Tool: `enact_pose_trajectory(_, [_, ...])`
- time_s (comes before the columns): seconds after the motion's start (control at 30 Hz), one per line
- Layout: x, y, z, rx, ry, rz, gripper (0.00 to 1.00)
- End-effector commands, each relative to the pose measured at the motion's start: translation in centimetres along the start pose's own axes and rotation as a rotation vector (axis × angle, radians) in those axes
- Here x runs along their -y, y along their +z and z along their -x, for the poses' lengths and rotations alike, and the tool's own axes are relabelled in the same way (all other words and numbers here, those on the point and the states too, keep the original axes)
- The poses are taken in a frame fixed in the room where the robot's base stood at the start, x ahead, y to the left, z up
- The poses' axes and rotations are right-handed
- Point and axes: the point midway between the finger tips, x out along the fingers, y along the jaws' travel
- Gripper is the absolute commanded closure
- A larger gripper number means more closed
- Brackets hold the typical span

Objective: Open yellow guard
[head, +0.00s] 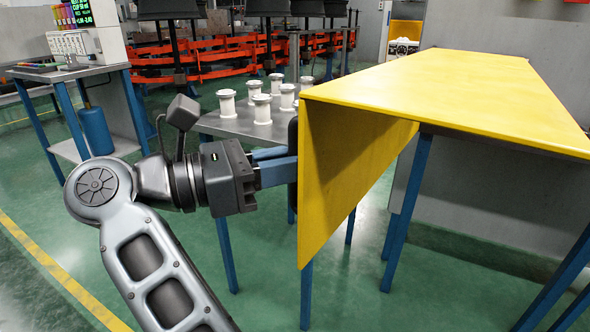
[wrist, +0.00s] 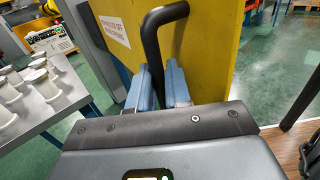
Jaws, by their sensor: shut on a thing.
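The yellow guard is an upright panel (head: 340,170) hanging below the left end of a yellow top (head: 450,85) in the head view. A bent black handle (wrist: 152,42) stands out from this face. My gripper (wrist: 160,88) has its blue fingers on either side of the handle and is shut on it. In the head view, my gripper (head: 285,168) reaches the panel from the left, and the fingertips are partly hidden near the panel edge.
A grey table with several white spools (head: 262,108) stands behind my gripper. Blue legs (head: 408,200) stand under the yellow top. A side bench (head: 75,72) is at the far left, and orange racks (head: 220,60) are at the back. Green floor lies open at the lower left.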

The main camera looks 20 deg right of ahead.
Motion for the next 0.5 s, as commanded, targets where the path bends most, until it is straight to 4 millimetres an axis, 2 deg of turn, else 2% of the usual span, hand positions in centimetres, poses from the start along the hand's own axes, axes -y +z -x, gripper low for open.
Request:
enact_pose_trajectory(0.03, [-0.27, 0.2, -0.8, -0.002, -0.01, 0.001, 1.0])
enact_pose_trajectory(0.3, [-0.26, 0.22, -0.81, -0.002, -0.01, 0.001, 1.0])
enact_pose_trajectory(0.33, [-0.25, 0.21, -0.82, -0.003, -0.011, 0.001, 0.79])
enact_pose_trajectory(0.5, [-0.19, 0.13, -0.65, -0.002, -0.009, 0.001, 0.66])
